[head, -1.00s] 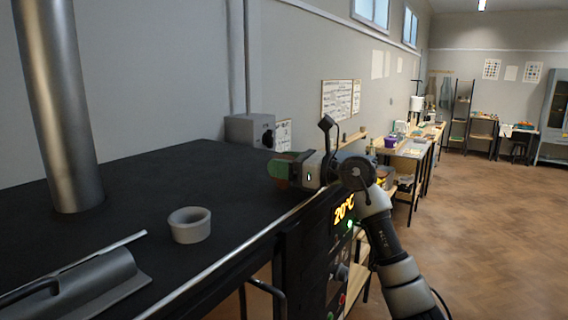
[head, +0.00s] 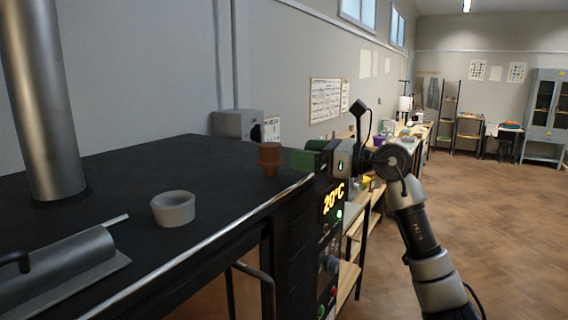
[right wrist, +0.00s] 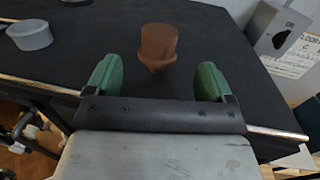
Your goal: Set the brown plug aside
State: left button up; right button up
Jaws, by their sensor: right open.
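The brown plug (head: 270,157) stands upright on the black top (head: 120,185) of the kiln, near its right edge. In the right wrist view the plug (right wrist: 158,46) is wide above and narrow below, just beyond the fingertips. My right gripper (head: 302,160) has green fingers; in the right wrist view its fingers (right wrist: 157,80) are spread wide and empty, with the plug ahead of the gap and apart from both. My left gripper is in neither view.
A grey ring-shaped cup (head: 174,209) stands on the kiln top, and a metal flue pipe (head: 42,100) rises behind it. A grey handled cover (head: 65,268) lies at the front left. A grey box (head: 237,123) is at the back. Bare top lies between cup and plug.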

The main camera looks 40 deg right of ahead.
jog(key=shift+b+v, duration=0.55)
jog(key=shift+v, duration=1.3)
